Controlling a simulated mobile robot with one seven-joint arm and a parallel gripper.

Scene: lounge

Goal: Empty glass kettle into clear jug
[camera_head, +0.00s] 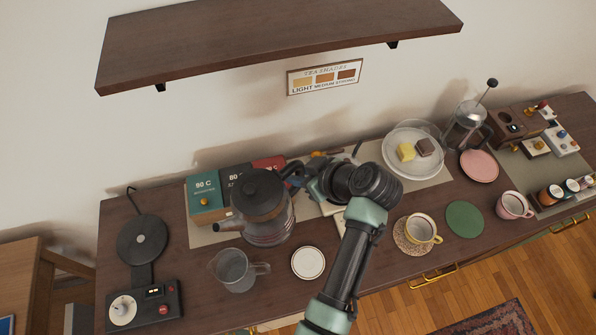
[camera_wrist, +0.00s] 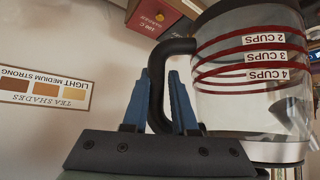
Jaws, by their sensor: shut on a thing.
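The glass kettle (camera_head: 270,232) has a dark lid and a spout toward the left. It is roughly upright, just behind and right of the clear jug (camera_head: 235,272), which stands on the counter with its handle to the right. Whether the kettle touches the counter is unclear. My gripper (camera_head: 303,178) is shut on the kettle's black handle. In the wrist view, my gripper's blue fingers (camera_wrist: 172,80) are on either side of the handle, beside the kettle's glass (camera_wrist: 235,95) with red cup marks. The liquid level is hard to make out.
A white saucer (camera_head: 308,263) lies right of the jug. A black burner unit (camera_head: 142,240) stands at left. Tea boxes (camera_head: 205,196) stand behind the kettle. A yellow cup (camera_head: 421,229) and green coaster (camera_head: 464,219) are at right. A shelf (camera_head: 280,40) hangs above.

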